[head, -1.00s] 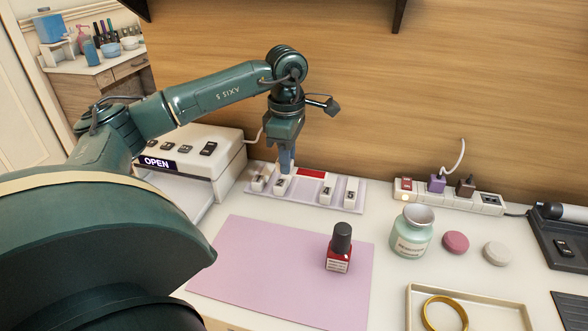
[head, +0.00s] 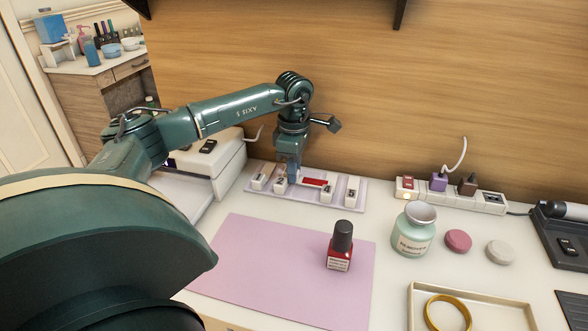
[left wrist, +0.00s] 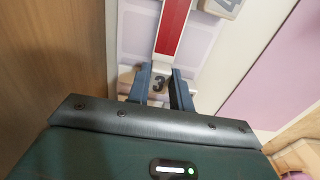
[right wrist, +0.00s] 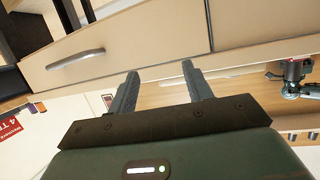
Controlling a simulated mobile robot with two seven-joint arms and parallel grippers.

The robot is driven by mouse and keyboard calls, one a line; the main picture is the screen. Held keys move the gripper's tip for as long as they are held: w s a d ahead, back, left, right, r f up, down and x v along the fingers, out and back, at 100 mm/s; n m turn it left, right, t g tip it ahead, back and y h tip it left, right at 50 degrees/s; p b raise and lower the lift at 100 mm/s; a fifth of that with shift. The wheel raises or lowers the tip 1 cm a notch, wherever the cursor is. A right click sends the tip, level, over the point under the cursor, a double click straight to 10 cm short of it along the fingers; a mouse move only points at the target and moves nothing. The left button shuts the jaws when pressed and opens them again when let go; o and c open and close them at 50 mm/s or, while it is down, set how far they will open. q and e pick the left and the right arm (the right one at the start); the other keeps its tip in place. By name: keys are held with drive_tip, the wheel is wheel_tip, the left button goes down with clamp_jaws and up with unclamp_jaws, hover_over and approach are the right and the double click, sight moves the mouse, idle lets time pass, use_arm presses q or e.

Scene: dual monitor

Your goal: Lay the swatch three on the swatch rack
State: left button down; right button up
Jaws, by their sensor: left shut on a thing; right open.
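The swatch rack (head: 362,193) is a pale lilac tray at the back of the counter, holding white numbered swatches. My left gripper (head: 294,176) is over it and shut on swatch three (head: 315,182), a strip with a red face. The left wrist view shows its white end marked 3 (left wrist: 157,83) between the fingers, with the red part reaching away over the rack. Swatch three is between swatch two (head: 280,185) and swatch four (head: 327,194); I cannot tell whether it touches the rack. My right gripper (right wrist: 160,72) is open and empty, facing a drawer front.
Swatch one (head: 259,181) and swatch five (head: 352,189) stand at the rack's ends. A red polish bottle (head: 340,247) stands on the pink mat (head: 270,265). A remover jar (head: 413,232), power strip (head: 455,196) and tray with a gold bangle (head: 445,312) are right.

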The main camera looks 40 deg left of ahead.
use_arm(q)
drive_tip(key=c, duration=1.5)
unclamp_jaws()
drive_tip(key=shift+f, duration=0.2)
drive_tip(key=shift+o, duration=1.2)
drive_tip(key=shift+r, duration=0.1)
use_arm(e)
drive_tip(key=shift+r, duration=0.1)
use_arm(q)
wheel_tip(320, 180, up, 12)
drive_tip(key=p, duration=0.2)
use_arm(e)
drive_tip(key=r, duration=0.1)
drive_tip(key=d+r, duration=0.1)
drive_tip(key=shift+s+r+m+t, duration=0.25)
drive_tip(key=shift+r+m+t, duration=0.05)
drive_tip(key=shift+m, duration=0.1)
drive_tip(key=shift+f, duration=0.15)
